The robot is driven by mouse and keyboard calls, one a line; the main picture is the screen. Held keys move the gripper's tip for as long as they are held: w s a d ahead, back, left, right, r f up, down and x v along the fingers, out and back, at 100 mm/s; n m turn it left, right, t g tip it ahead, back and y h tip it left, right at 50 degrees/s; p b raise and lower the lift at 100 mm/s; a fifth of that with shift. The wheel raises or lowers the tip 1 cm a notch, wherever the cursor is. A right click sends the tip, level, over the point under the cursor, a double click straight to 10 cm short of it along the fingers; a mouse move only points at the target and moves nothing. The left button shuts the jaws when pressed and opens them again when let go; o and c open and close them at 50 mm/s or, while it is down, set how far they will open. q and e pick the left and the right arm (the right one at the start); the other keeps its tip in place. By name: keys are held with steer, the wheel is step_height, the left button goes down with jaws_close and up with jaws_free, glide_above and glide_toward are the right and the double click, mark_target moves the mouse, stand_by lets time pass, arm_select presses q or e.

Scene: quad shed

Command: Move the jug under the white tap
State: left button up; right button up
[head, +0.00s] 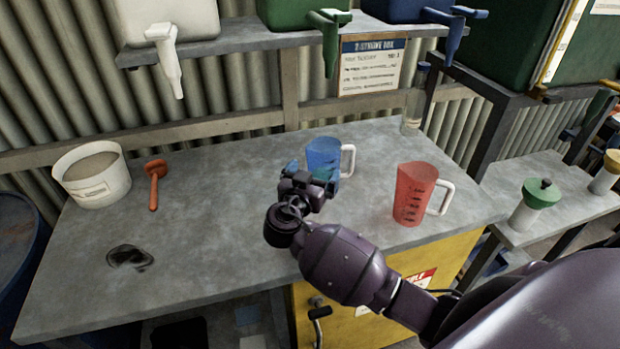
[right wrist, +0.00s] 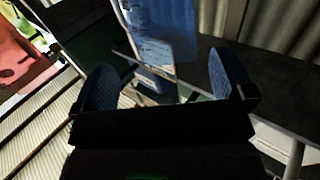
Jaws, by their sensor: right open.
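A blue jug (head: 323,154) with a pale handle stands upright on the grey bench below the green tap (head: 330,40). A red jug (head: 412,193) with a white handle stands to its right, nearer the front. The white tap (head: 167,57) hangs from a white container at the shelf's left. My right gripper (head: 307,180) is in front of the blue jug and partly hides its lower part. In the right wrist view, the fingers of this gripper (right wrist: 163,84) are apart, with the blue jug (right wrist: 163,25) beyond them. I cannot tell whether they touch it. My left gripper is not in view.
A blue tap (head: 455,36) is at the right of the shelf, with a clear bottle (head: 413,107) below. The bench below the white tap is clear.

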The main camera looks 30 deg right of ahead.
mark_target(330, 146)
steer(key=p+x, duration=0.1)
steer(key=x, duration=0.7)
steer(key=shift+w+d, duration=0.15)
steer(key=c, duration=1)
steer(key=shift+c, duration=0.2)
